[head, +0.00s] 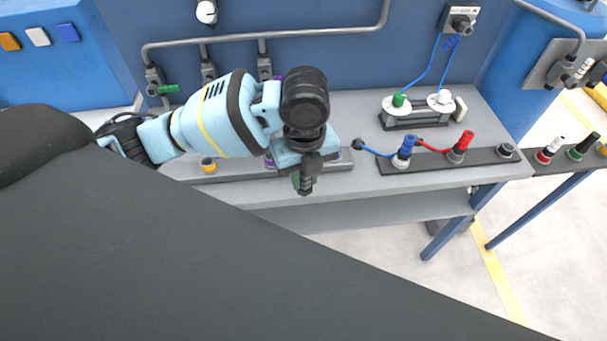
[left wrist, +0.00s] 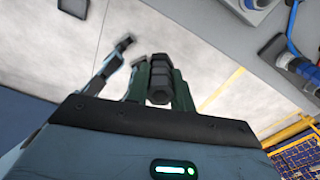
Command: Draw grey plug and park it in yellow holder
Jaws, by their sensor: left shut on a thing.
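My left gripper (head: 303,178) is shut on the grey plug (head: 306,187), a dark ribbed piece. In the head view it is over the front edge of the bench. The left wrist view shows the grey plug (left wrist: 160,80) between the two green fingers, clear of any holder. The yellow holder (head: 208,165) is a small yellow ring on the grey rail (head: 228,174), left of the gripper and partly behind my arm. My right gripper is not in view.
Purple holders (head: 269,161) on the rail are partly hidden by my gripper. A dark strip (head: 430,160) to the right carries a blue plug (head: 404,150) and a red plug (head: 460,146) with cables. A green-and-white socket block (head: 416,116) stands behind it. Pipes run along the back wall.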

